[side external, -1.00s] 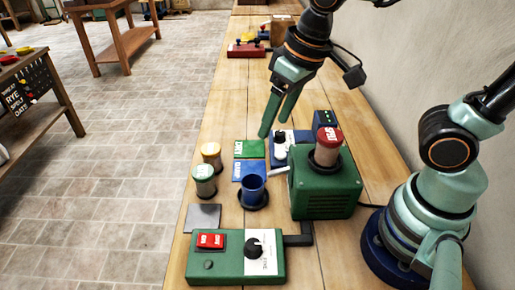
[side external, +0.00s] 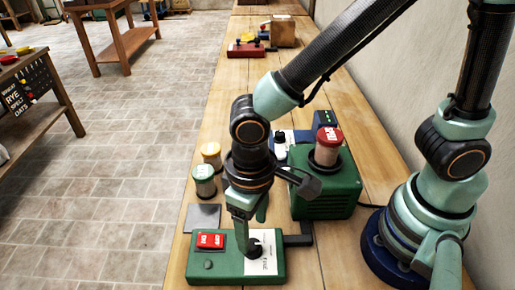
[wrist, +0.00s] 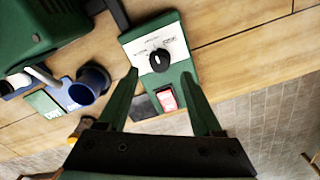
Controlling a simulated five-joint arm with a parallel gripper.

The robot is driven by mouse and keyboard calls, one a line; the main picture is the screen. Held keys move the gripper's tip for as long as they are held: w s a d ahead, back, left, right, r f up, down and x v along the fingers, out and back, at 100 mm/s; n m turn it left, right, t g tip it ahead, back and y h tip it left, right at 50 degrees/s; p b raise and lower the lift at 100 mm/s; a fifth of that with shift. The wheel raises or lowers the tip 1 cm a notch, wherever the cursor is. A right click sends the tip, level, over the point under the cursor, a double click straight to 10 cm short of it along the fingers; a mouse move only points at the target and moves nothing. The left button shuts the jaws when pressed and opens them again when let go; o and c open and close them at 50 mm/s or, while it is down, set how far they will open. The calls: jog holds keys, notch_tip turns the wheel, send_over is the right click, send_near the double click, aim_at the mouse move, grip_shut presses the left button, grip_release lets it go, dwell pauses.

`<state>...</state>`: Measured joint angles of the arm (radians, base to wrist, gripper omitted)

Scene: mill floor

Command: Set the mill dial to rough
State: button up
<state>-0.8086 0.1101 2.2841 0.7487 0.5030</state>
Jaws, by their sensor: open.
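The mill dial is a black knob (side external: 254,247) on a white label on a green control box (side external: 215,269). In the wrist view the knob (wrist: 160,60) sits between and just beyond my fingertips. The label words there are too small to read surely, and I cannot tell which setting the knob points to. A red switch (side external: 210,241) is on the same box. My gripper (side external: 250,228) points down, open, just above the knob, with the fingers apart and nothing between them. The green mill (side external: 325,190) with a red-capped jar stands behind to the right.
A grey plate (side external: 202,217) lies beside the control box.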

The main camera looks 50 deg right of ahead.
aim_at(253, 243)
jog(key=shift+f, duration=2.4)
grip_shut()
